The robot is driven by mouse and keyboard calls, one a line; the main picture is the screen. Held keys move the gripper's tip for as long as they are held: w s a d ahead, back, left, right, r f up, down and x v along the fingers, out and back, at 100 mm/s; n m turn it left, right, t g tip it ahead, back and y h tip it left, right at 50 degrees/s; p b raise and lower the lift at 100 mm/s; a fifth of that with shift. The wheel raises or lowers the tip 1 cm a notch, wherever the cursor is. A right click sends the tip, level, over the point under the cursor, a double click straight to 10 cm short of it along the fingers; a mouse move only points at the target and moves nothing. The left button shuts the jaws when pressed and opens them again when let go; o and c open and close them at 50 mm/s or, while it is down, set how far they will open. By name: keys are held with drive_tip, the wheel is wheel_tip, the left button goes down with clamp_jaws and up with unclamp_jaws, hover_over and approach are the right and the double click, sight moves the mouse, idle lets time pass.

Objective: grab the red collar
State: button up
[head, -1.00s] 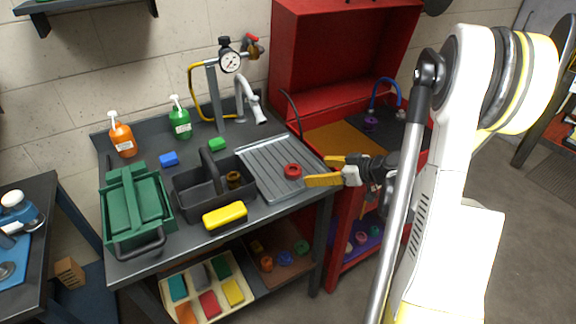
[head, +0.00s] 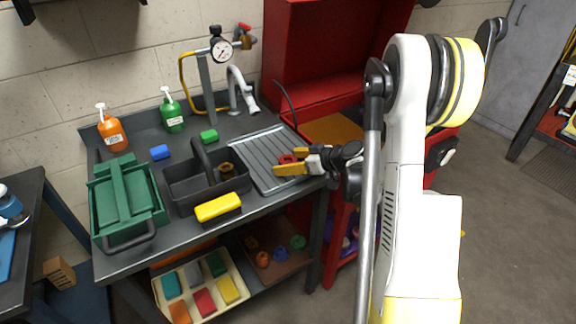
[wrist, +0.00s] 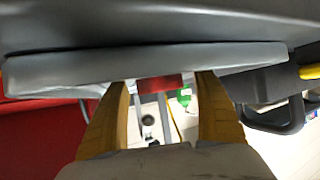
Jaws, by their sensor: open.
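The red collar (head: 287,159) sits on the ribbed grey drainboard at the right end of the dark workbench. My gripper (head: 284,163) reaches in from the right with its yellow fingers open, one on the far side and one on the near side of the collar, which partly hide it. In the wrist view, the red collar (wrist: 160,83) shows between the two yellow fingers (wrist: 162,100), toward their tips. I cannot tell whether either finger touches it.
The drainboard (head: 262,178) lies beside a dark tote (head: 182,189) with a brown ring inside. A green crate (head: 128,200) stands left. A red cabinet (head: 330,50) rises behind my arm.

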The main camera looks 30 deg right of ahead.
drive_tip(key=c, duration=1.5)
drive_tip(key=shift+r, duration=0.15)
